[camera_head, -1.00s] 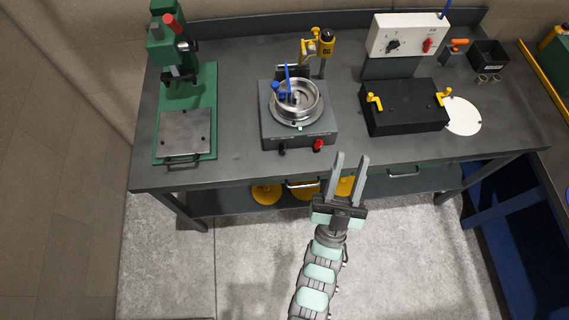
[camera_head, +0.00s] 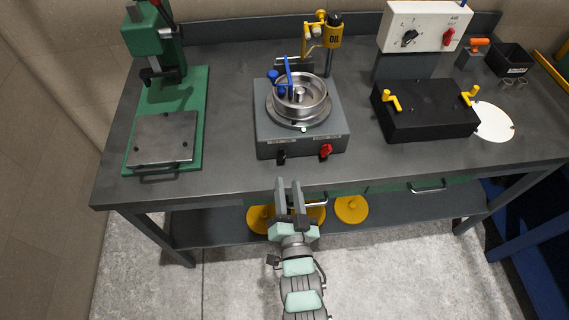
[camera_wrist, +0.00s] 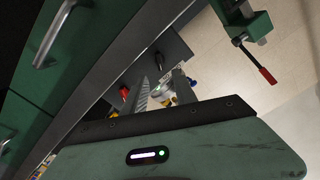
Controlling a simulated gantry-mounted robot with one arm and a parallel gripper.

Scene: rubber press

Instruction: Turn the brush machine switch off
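The brush machine is a grey box (camera_head: 262,135) with a round metal bowl (camera_head: 300,100) and blue brushes (camera_head: 287,80) on top. Its front carries a black knob (camera_head: 281,158) at left and a red knob (camera_head: 326,151) at right. In the wrist view the red knob (camera_wrist: 124,92) and black knob (camera_wrist: 158,59) show near the fingers. My gripper (camera_head: 289,183) is open and empty, in front of the table edge, below and apart from the knobs. Its fingers (camera_wrist: 163,90) show a gap in the wrist view. Which knob is the brush switch cannot be told.
A green press (camera_head: 190,120) stands at left. A yellow oil dispenser (camera_head: 333,35) is behind the machine. At right are a black box with yellow handles (camera_head: 425,118), a white control box (camera_head: 425,25) and a white disc (camera_head: 493,124). Yellow discs (camera_head: 352,209) lie on the lower shelf.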

